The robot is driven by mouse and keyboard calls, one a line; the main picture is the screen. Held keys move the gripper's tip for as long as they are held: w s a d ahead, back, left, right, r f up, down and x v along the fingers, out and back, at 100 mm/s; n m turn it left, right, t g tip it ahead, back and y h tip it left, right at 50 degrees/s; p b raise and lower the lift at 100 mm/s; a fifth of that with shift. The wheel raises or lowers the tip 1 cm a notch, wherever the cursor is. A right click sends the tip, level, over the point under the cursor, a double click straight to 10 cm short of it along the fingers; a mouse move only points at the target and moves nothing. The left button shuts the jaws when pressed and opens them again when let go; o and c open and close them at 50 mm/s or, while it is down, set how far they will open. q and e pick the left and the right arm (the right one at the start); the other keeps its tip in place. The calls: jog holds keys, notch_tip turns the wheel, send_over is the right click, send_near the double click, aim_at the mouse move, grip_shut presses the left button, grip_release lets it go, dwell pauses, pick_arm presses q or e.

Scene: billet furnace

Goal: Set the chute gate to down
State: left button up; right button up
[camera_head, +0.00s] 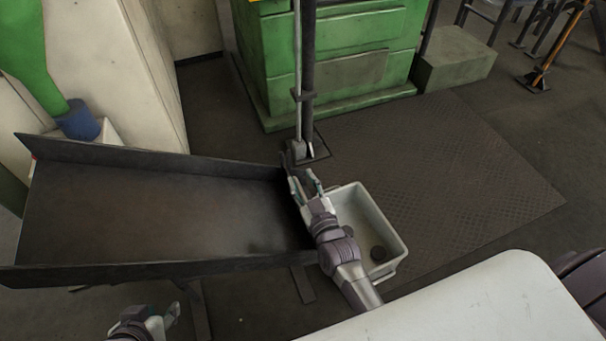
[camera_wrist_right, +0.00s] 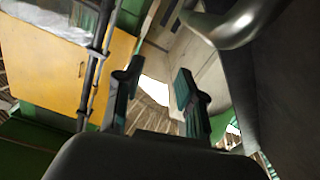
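The chute (camera_head: 150,205) is a dark metal trough with raised sides, at left in the head view. Its right end stops beside a pale bin (camera_head: 394,225). My right gripper (camera_head: 304,181) is at that end, above the bin's left edge. In the right wrist view its two fingers (camera_wrist_right: 157,85) stand apart with nothing between them. I cannot clearly make out the gate or its position; the right hand covers part of the chute's end. My left gripper (camera_head: 160,322) is low at the bottom edge, below the chute, partly cut off.
A dark upright post (camera_head: 308,75) stands just behind my right gripper, before a green machine (camera_head: 345,55). A pale surface (camera_head: 490,305) fills the bottom right. Floor plating (camera_head: 450,170) at right is clear.

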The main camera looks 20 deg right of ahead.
jog(key=shift+r, duration=1.85)
